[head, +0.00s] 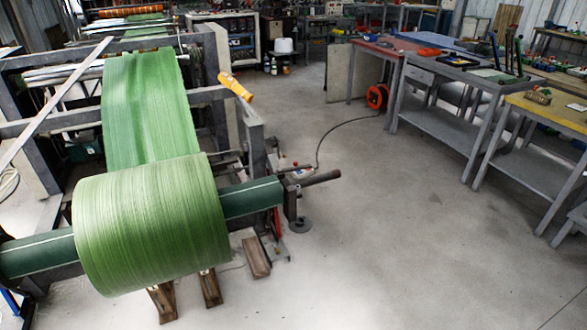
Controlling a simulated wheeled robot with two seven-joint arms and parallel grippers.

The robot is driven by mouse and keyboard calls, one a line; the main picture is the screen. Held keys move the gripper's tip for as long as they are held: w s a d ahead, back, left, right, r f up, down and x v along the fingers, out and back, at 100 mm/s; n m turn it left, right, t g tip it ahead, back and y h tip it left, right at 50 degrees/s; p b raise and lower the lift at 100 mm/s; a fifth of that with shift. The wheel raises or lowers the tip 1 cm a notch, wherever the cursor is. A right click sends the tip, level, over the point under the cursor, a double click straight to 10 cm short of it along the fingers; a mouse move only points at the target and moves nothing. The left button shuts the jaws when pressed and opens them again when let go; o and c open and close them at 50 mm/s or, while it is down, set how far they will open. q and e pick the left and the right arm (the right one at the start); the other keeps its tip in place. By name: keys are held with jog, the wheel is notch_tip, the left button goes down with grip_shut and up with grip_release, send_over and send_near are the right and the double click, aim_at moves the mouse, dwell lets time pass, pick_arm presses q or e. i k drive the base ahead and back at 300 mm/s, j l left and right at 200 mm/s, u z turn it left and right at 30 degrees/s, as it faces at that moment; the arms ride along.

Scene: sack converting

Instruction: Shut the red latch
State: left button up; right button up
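A narrow red part (277,222) shows at the right end of the green roll's shaft, partly hidden behind the shaft end and its dark bracket. It may be the red latch, but it is too small to tell whether it is open or shut. A large roll of green woven sack material (150,225) sits on a dark green shaft (252,198) in the machine frame. A dark handle-like bar (320,179) sticks out to the right near the shaft end. Neither of my grippers is in view.
A yellow-orange part (235,86) sits on the machine frame (250,120). Wooden blocks (257,257) lie on the floor below the roll. A cable runs to a red-orange reel (377,97). Workbenches (450,120) line the right side. The concrete floor (390,240) between is open.

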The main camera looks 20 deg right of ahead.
aim_at(296, 168)
jog(key=i+l, duration=0.2)
jog(key=i+l+u, duration=0.1)
jog(key=l, duration=0.35)
jog(key=i+l, duration=0.25)
jog(key=i+l+u, duration=0.1)
jog(key=l, duration=0.3)
jog(key=i, duration=0.1)
